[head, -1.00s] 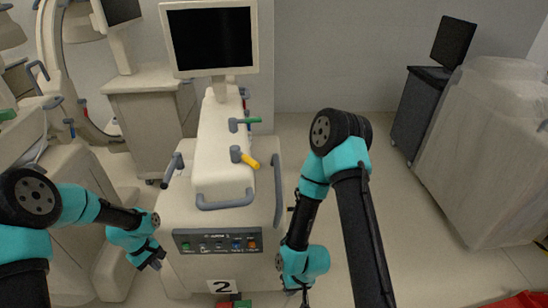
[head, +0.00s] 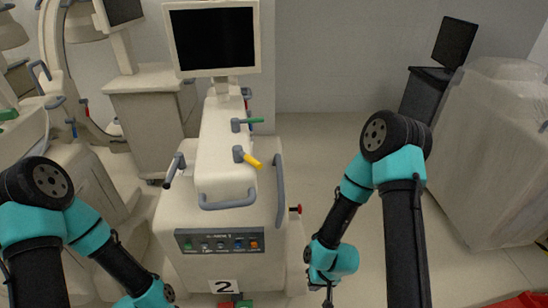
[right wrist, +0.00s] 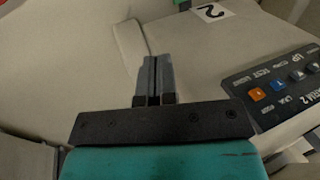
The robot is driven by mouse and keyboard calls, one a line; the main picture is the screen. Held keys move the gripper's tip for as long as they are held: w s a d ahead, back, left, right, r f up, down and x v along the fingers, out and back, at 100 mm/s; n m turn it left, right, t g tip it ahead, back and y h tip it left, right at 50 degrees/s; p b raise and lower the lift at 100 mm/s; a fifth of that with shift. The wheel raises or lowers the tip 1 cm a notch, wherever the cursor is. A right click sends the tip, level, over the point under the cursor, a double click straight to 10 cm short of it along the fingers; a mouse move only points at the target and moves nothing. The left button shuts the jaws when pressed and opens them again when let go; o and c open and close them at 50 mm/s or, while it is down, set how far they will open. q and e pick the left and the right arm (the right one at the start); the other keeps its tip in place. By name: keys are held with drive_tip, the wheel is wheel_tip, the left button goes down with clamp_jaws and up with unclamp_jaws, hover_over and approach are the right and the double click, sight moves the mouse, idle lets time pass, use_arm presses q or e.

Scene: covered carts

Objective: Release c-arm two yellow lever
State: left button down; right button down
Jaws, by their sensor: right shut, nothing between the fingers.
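My right gripper (head: 328,296) is low to the right of the cart, well below the lever.
A green lever (head: 252,121) stands above the yellow one. A red knob (head: 296,209) sticks out of the cart's right side. A monitor (head: 213,38) tops the cart.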

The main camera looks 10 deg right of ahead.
sight(247, 161)
drive_tip(key=w+a+r+n+t, duration=0.1)
drive_tip(key=w+r+n, duration=0.2)
drive_tip(key=w+r, duration=1.65)
wheel_tip(247, 161, up, 29)
drive_tip(key=n+y, duration=0.2)
drive_tip(key=n, duration=0.1)
drive_tip(key=shift+a+r+y, duration=0.2)
drive_tip(key=shift+a+y, duration=0.1)
drive_tip(key=shift+a, duration=0.15)
drive_tip(key=shift+f, duration=0.1)
drive_tip(key=a+f, duration=0.9)
drive_tip(key=shift+w, duration=0.3)
